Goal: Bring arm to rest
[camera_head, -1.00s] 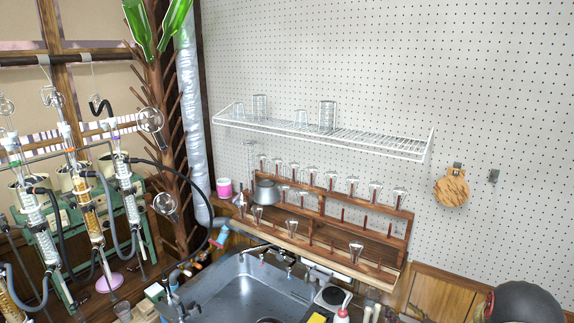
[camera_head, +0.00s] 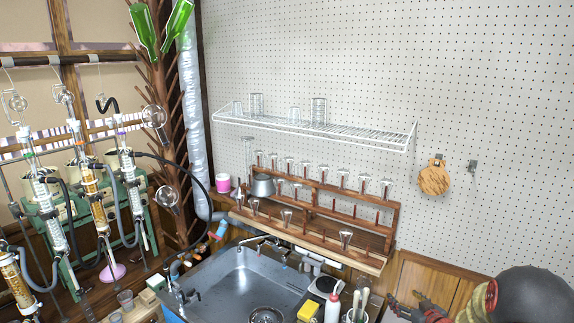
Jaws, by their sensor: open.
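My arm shows at the lower right corner of the head view, with a large dark rounded link (camera_head: 532,296) cut off by the picture's edges. My gripper (camera_head: 404,301) pokes up at the bottom edge, left of that link. Its dark fingers with red parts are spread apart, and nothing shows between them. The gripper is in front of the wooden cabinet panel and right of the sink area. The rest of the arm is out of the picture.
A sink (camera_head: 235,283) lies left of my gripper, with a white bottle (camera_head: 333,308) and yellow sponge (camera_head: 309,311) beside it. A wooden glassware rack (camera_head: 325,236) stands behind. A wire shelf (camera_head: 365,140) hangs above. Glass reflux columns (camera_head: 97,205) stand at left.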

